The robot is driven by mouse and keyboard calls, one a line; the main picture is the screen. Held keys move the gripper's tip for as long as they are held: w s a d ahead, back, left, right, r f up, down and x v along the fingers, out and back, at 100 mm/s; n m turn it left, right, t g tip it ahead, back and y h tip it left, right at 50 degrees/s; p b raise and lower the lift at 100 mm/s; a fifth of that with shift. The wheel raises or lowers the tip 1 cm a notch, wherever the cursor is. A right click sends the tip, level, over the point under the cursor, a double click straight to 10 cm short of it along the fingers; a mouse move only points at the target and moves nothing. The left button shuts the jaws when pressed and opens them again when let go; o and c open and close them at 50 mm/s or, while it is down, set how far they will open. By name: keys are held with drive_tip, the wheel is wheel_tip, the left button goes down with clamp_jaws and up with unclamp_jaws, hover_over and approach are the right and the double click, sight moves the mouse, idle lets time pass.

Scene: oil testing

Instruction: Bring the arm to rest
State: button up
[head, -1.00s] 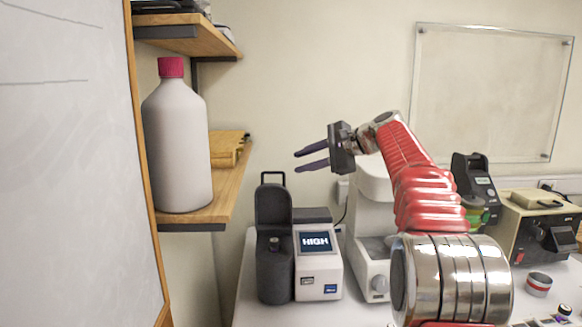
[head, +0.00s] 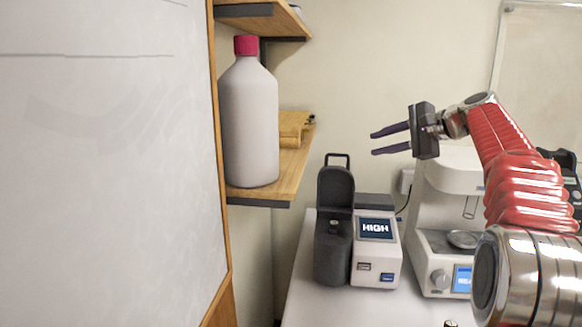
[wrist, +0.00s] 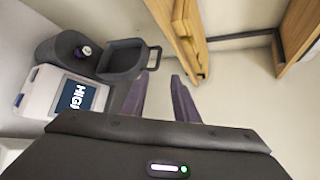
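My gripper (head: 390,139) is raised in front of the back wall in the head view, above the bench. Its two dark fingers point left and stand apart with nothing between them. In the wrist view the gripper (wrist: 160,97) also shows its fingers spread and empty. My red arm (head: 500,140) comes up from the lower right of the head view and bends toward the left.
A tester with a HIGH screen (head: 376,229) and a lidded dark holder (head: 333,245) stands on the bench (head: 310,310) below the gripper. A white instrument (head: 432,248) is beside it. A white bottle with a red cap (head: 250,125) stands on a wooden shelf (head: 290,178), left. A whiteboard (head: 100,180) fills the left.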

drive_tip(key=s+d+f+n+g+h, duration=0.15)
drive_tip(key=s+f, duration=0.25)
drive_tip(key=f, duration=0.4)
drive_tip(key=s+f+n+g+h, duration=0.2)
drive_tip(key=s+f, duration=0.1)
drive_tip(key=f, duration=0.5)
drive_tip(key=s+a+f+n+h, duration=0.1)
drive_tip(key=s+a+f+n, duration=0.2)
drive_tip(key=s, duration=0.9)
drive_tip(key=s+a+f+n+h, duration=0.2)
drive_tip(key=s+a+f+n, duration=0.2)
drive_tip(key=s, duration=0.9)
drive_tip(key=s+a+f+n+g+h, duration=0.1)
drive_tip(key=s+a+f+n, duration=0.3)
drive_tip(key=s+a, duration=0.3)
drive_tip(key=shift+s, duration=2.75)
